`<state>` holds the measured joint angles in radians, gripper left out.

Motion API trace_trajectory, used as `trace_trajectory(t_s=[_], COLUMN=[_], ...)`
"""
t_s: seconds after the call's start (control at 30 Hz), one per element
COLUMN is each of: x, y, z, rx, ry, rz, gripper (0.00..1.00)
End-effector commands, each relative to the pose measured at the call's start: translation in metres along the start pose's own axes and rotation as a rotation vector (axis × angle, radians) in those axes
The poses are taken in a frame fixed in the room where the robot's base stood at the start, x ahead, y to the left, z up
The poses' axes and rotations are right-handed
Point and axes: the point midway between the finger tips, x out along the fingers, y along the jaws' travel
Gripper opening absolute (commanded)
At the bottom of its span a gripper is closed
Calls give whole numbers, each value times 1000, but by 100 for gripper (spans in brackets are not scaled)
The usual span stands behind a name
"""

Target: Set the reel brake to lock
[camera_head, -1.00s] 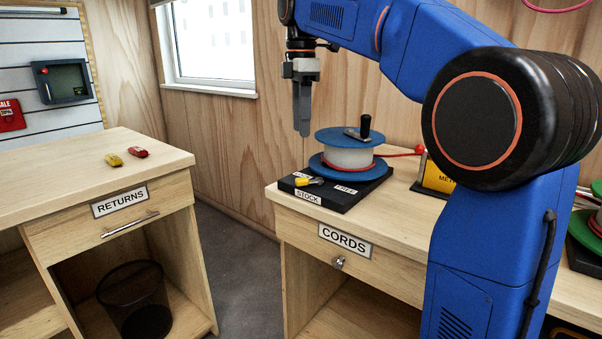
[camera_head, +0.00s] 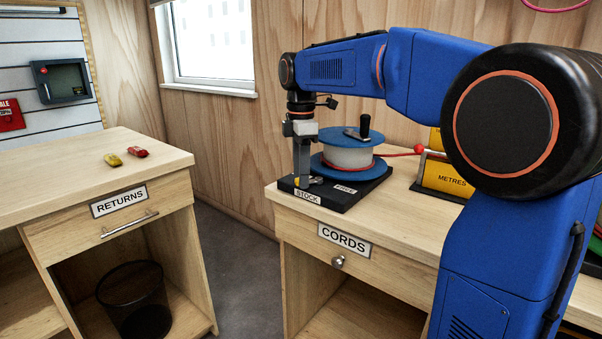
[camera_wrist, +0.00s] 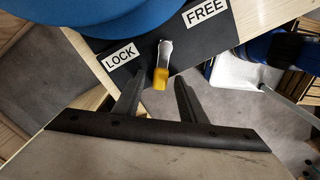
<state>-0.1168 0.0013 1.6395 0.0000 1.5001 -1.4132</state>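The cord reel (camera_head: 347,153) has blue flanges, a white drum and a black crank knob, and stands on a black base (camera_head: 350,199). The brake lever (camera_wrist: 165,52) is a short metal bar with a yellow tip (camera_wrist: 160,78), between the LOCK label (camera_wrist: 120,55) and the FREE label (camera_wrist: 206,11) in the wrist view. My gripper (camera_wrist: 160,82) is open, with one finger on each side of the yellow tip and gaps visible. In the head view my gripper (camera_head: 302,184) points down at the base's left corner and partly covers the lever.
The base sits on the CORDS counter (camera_head: 400,222), near its left end. A red cord (camera_head: 398,155) runs right from the reel to a yellow METRES box (camera_head: 445,178). The RETURNS counter (camera_head: 60,180) at left holds two small items. A floor gap separates the counters.

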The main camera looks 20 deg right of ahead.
Motion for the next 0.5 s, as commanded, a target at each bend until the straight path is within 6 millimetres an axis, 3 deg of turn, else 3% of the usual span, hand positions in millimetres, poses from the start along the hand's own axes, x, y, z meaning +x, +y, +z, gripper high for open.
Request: trace_trajectory(t_s=[0.23, 0.4, 0.5], x=[0, 0, 0], y=[0, 0, 0], z=[0, 0, 0], rx=[0, 0, 1], ry=[0, 0, 0], rz=[0, 0, 0], gripper=[38, 0, 0])
